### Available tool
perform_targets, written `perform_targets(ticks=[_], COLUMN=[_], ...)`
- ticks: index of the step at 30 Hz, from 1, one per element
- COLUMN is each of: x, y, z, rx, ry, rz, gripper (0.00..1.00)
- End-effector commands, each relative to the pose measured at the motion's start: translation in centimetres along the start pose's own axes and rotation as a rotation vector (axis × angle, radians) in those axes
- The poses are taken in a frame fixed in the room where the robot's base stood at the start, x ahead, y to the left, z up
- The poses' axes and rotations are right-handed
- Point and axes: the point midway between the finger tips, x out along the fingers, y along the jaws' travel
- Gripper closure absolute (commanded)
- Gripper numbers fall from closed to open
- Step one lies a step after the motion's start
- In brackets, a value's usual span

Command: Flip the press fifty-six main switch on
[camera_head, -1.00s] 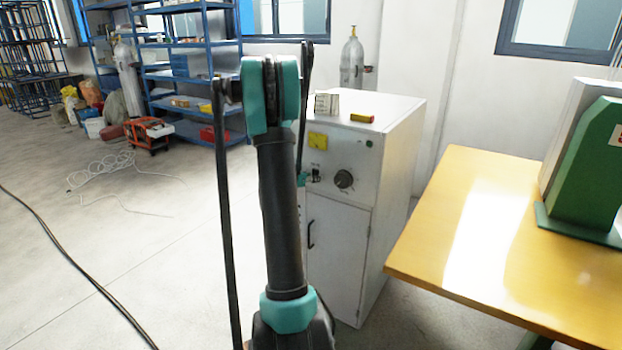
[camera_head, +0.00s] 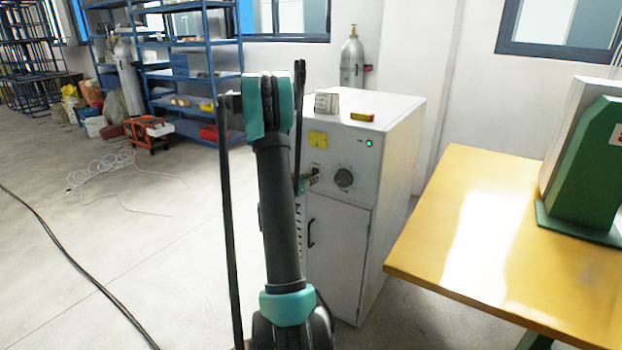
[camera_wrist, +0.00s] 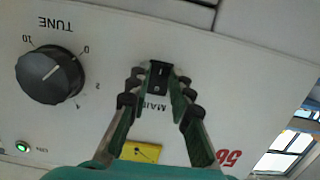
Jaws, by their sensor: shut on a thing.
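The press fifty-six is a white cabinet (camera_head: 382,220) in the head view, partly hidden by my arm. Its panel shows upside down in the wrist view, with a red "56" (camera_wrist: 229,157). The main switch (camera_wrist: 158,76) is a small black rocker labelled "MAIN". My gripper (camera_wrist: 159,88) has its two fingers on either side of the switch, shut on it at the panel. In the head view my gripper (camera_head: 309,182) is at the panel, left of the knob. The green lamp (camera_head: 369,143) is lit; it also glows in the wrist view (camera_wrist: 22,146).
A black TUNE knob (camera_wrist: 50,74) sits beside the switch. A yellow label (camera_wrist: 141,151) is near my fingers. A small box (camera_head: 326,103) and a yellow-red box (camera_head: 362,117) lie on the cabinet. A yellow table (camera_head: 500,240) stands at right.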

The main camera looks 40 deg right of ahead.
Motion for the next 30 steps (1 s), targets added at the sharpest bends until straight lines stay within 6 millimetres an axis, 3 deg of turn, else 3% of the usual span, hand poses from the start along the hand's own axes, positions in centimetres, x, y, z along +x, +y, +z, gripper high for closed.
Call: perform_targets(ticks=[9, 10, 15, 25, 30], x=[0.0, 0.0, 0.0, -0.3, -2.5], y=[0.0, 0.0, 0.0, 0.0, -0.1], z=[0.0, 0.0, 0.0, 0.0, 0.0], rx=[0.0, 0.0, 0.0, 0.0, -0.001], ry=[0.006, 0.006, 0.006, 0.006, 0.005], rz=[0.0, 0.0, 0.0, -0.001, -0.003], gripper=[1.0, 0.77, 0.59, 0.59, 0.59])
